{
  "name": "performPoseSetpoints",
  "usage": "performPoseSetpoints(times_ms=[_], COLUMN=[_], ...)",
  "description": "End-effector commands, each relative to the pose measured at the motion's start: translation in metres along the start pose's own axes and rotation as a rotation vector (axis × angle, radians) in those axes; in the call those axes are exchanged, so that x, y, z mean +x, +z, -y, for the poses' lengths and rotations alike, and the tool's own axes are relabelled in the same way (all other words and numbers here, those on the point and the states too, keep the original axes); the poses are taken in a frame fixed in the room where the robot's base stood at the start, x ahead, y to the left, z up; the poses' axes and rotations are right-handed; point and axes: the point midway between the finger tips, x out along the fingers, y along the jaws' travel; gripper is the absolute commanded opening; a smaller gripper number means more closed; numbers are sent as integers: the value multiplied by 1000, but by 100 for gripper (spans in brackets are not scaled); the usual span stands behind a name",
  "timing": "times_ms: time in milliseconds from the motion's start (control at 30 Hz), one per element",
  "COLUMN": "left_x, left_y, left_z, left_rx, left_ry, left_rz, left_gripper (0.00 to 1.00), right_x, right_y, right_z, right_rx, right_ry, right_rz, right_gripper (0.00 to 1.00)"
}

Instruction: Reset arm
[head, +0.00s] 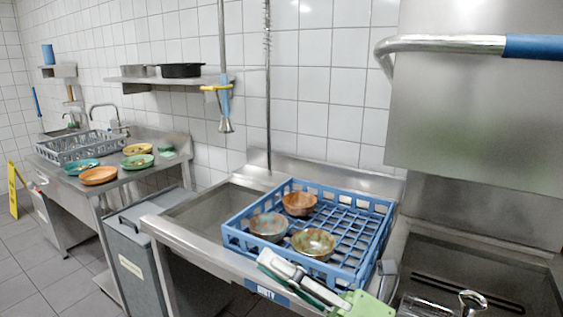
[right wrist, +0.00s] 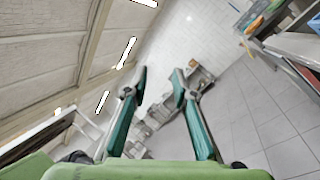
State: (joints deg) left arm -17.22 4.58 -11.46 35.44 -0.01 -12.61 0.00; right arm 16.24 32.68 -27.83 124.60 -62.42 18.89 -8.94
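My right gripper (head: 285,271) shows at the bottom of the head view, in front of the blue rack's near edge. Its green body (head: 365,305) is at the lower right of its fingers. In the right wrist view the two teal fingers of my right gripper (right wrist: 159,83) stand apart with nothing between them. My left gripper is in neither view.
A blue dish rack (head: 375,225) on the steel counter holds three bowls (head: 299,203) (head: 268,227) (head: 313,243). A steel dishwasher hood (head: 475,130) with a blue-ended bar stands at right. Plates and a grey rack (head: 85,148) are at far left. A sprayer (head: 225,122) hangs above.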

Motion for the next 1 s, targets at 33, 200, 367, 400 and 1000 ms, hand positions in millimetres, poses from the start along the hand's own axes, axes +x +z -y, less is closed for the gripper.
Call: performPoseSetpoints(times_ms=[33,200,367,400,1000], left_x=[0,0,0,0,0], left_y=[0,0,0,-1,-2], left_z=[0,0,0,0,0], left_rx=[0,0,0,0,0], left_ry=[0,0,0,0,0], left_rz=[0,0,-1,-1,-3], left_gripper=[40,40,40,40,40], right_x=[-6,-58,-140,-163,-388], right_y=[19,82,98,92,-176], right_z=[0,35,102,121,202], right_rx=[104,458,796,880,1706], right_ry=[10,-19,-127,-166,-920], right_rz=[125,563,962,1059,1943], right_gripper=[25,25,25,25,25])
